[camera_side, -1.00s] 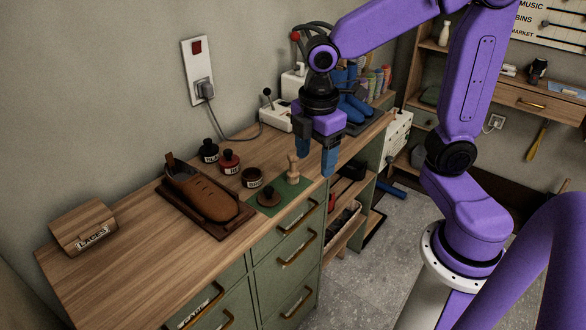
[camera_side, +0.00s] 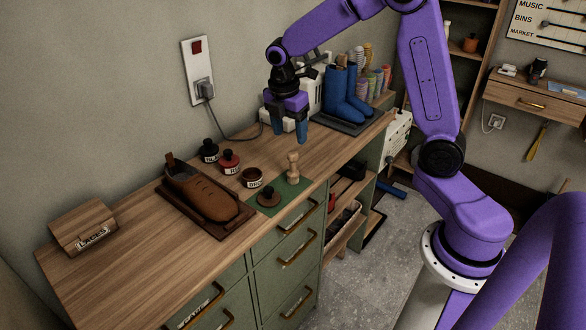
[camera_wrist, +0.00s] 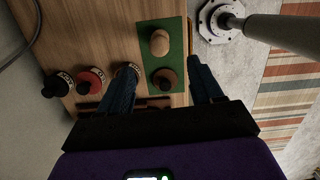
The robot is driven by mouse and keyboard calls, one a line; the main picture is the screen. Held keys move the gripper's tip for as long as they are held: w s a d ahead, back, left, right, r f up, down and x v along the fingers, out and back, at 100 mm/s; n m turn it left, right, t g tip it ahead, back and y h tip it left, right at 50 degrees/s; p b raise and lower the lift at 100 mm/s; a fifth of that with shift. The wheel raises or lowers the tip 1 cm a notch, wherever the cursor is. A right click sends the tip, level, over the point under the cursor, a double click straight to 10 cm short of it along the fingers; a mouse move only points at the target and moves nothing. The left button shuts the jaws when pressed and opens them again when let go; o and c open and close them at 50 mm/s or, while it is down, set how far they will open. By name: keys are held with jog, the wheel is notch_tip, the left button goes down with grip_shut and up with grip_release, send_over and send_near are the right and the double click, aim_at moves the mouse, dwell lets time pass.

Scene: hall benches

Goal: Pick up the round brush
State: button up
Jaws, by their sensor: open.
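A low, round brown brush with a knob on top (camera_side: 268,197) lies on a green mat (camera_side: 296,192) near the bench's front edge. It also shows in the wrist view (camera_wrist: 165,78), between my fingers in the picture. A taller pale wooden piece with a rounded top (camera_side: 292,168) stands upright on the same mat, just behind it. My gripper (camera_side: 289,136) is open and empty. It hangs above the bench, beyond the mat toward the wall and the blue boots, apart from both pieces.
A brown shoe on a board (camera_side: 205,200) stands left of the mat. Several small jars, including a red one (camera_side: 229,161), stand between the mat and the wall. Blue boots (camera_side: 343,95) stand on a dark tray to the right. The left bench top is mostly clear.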

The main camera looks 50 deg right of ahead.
aim_at(294, 172)
jog(key=f, duration=0.4)
jog(key=d+f, duration=0.1)
jog(key=f, duration=0.7)
jog(key=shift+w+d+f, duration=0.1)
jog(key=shift+d+f, duration=0.05)
jog(key=shift+d, duration=0.25)
jog(key=c, duration=1.1)
